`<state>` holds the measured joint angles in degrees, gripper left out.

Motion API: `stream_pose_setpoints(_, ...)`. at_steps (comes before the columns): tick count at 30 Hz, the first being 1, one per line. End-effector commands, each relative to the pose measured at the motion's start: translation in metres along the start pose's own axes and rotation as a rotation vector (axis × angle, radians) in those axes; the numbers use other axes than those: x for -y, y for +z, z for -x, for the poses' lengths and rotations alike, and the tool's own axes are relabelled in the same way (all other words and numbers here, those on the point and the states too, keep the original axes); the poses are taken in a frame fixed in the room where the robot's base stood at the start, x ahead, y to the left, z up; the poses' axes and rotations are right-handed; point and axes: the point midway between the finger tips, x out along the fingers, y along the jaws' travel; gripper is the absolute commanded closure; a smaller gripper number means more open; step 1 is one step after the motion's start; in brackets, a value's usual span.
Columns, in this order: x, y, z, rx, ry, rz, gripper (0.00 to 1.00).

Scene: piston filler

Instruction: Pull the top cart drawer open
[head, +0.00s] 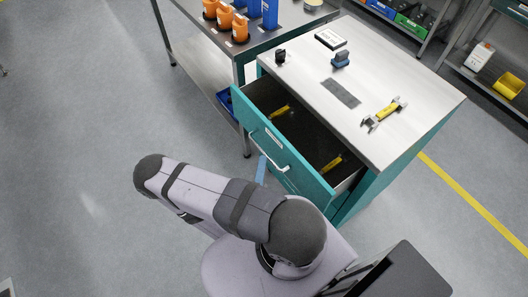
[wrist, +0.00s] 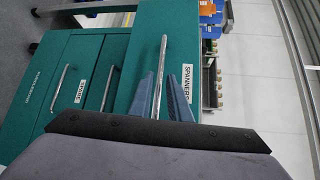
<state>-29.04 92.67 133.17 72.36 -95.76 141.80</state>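The teal cart's top drawer (head: 290,140) stands pulled out, so its inside shows in the head view. Its silver bar handle (head: 268,150) is on the front. In the wrist view, the drawer front carries a "SPANNERS" label (wrist: 187,83), and the handle (wrist: 163,55) runs between the two blue fingers of my gripper (wrist: 160,80). The fingers are apart, with slim gaps seeming to show beside the bar, so my gripper looks open around or just in front of the handle. In the head view, only a blue finger (head: 261,170) shows beside the handle; my arm hides the rest.
Yellow-handled tools (head: 281,111) lie in the drawer. A yellow-and-grey tool (head: 384,113), a dark strip (head: 341,93) and small items lie on the cart top (head: 400,75). Lower drawers (wrist: 75,75) look shut. A bench (head: 205,40) with orange bottles adjoins. Floor at left is clear.

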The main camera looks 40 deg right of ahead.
Motion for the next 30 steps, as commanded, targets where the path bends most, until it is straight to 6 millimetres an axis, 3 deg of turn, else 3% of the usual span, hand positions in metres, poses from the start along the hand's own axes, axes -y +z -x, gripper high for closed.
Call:
stream_pose_setpoints(21,0.0,-0.002,-0.054,-0.004,-0.002,-0.005,0.83)
stream_pose_setpoints(30,0.001,-0.001,-0.064,0.0,-0.004,-0.003,0.83)
